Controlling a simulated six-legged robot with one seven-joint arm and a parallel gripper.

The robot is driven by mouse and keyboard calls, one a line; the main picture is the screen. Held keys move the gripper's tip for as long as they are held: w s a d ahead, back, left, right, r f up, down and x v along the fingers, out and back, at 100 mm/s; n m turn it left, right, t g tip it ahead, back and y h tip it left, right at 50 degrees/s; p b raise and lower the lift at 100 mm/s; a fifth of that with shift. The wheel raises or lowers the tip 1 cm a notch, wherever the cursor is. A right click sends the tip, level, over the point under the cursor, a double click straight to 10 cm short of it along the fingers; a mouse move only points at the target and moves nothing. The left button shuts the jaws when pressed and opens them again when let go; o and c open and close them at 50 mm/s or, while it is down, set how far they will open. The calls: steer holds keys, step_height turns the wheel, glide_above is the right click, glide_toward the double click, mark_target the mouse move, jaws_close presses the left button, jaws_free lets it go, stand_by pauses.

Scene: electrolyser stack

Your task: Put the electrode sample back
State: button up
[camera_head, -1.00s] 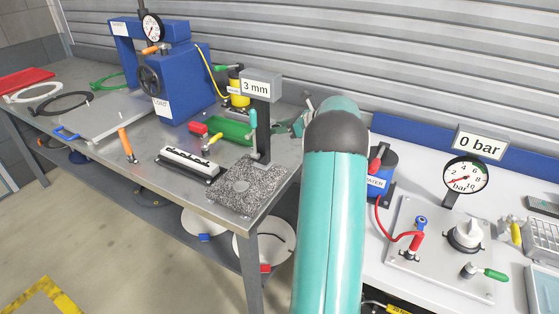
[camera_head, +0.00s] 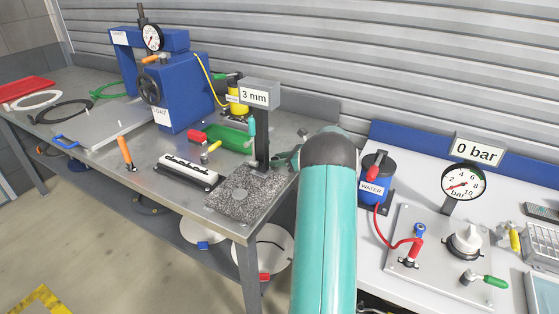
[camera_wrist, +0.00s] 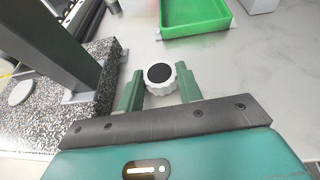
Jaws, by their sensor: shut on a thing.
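In the wrist view, my gripper (camera_wrist: 160,88) is shut on a small round piece with a white ribbed rim and a dark flat face, which I take for the electrode sample (camera_wrist: 159,73). Its dark face is turned to the wrist camera. I cannot tell whether it touches the bench. In the head view, my gripper (camera_head: 285,161) is partly hidden behind my arm, just right of the stand with the "3 mm" sign (camera_head: 254,97). The sample is not visible there. A green tray (camera_wrist: 195,20) lies beyond the gripper in the wrist view.
The stand's post (camera_wrist: 55,45) and speckled stone base (camera_wrist: 40,120) are close on the gripper's left. A black and white strip block (camera_head: 187,169) and blue press (camera_head: 180,90) stand farther left. A water canister (camera_head: 373,183) and gauge panel (camera_head: 440,250) are at right.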

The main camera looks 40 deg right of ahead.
steer(key=shift+s+f, duration=0.1)
steer(key=o, duration=1.1)
steer(key=shift+c, duration=0.2)
steer(key=v, duration=0.7)
steer(key=shift+s+r, duration=0.2)
